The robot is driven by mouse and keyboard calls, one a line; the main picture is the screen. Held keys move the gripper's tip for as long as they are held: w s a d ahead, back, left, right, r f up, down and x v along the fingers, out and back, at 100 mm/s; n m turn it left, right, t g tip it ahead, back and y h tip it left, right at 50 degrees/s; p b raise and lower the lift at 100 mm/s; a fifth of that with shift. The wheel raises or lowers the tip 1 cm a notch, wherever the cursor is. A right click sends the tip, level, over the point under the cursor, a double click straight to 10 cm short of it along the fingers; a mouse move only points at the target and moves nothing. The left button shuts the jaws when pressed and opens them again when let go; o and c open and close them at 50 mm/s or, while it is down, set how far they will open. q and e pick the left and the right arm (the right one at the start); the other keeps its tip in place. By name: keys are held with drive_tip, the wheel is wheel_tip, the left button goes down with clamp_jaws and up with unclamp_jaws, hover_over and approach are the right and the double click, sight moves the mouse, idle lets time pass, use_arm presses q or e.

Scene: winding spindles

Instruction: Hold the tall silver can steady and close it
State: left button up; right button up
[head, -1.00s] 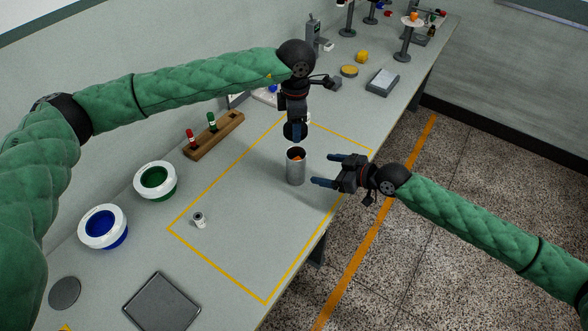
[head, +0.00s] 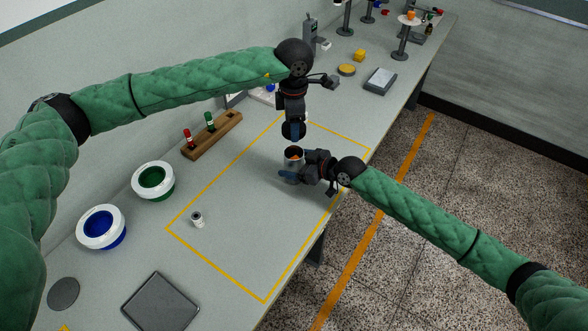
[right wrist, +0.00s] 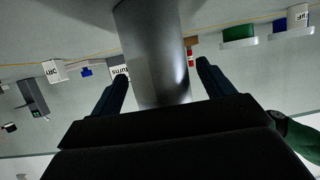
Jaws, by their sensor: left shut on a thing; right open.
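The tall silver can (head: 289,165) stands upright on the table inside the yellow outline. Its top is open, with something orange inside. My right gripper (head: 288,174) is low at the can, open, with its fingers around it. In the right wrist view the can (right wrist: 155,55) stands between the two blue fingers, with gaps visible on both sides. My left gripper (head: 295,134) is above the can, pointing down, shut on a dark round piece that looks like a lid. Its fingers hide most of that piece, and it is apart from the can.
A small white-and-grey cylinder (head: 197,219) stands inside the outline. A wooden rack (head: 220,133) with red and green pieces, and green (head: 154,180) and blue (head: 101,227) bowls with white rims, are at left. A dark tray (head: 160,306) lies in front.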

drive_tip(key=shift+w+a+f, duration=0.1)
drive_tip(key=shift+a, duration=0.15)
drive_tip(key=shift+c, duration=0.4)
drive_tip(key=c, duration=1.4)
use_arm(q)
drive_tip(key=shift+f, duration=2.45)
drive_tip(key=shift+f, duration=0.15)
drive_tip(key=shift+f, duration=0.75)
drive_tip(key=shift+f, duration=0.6)
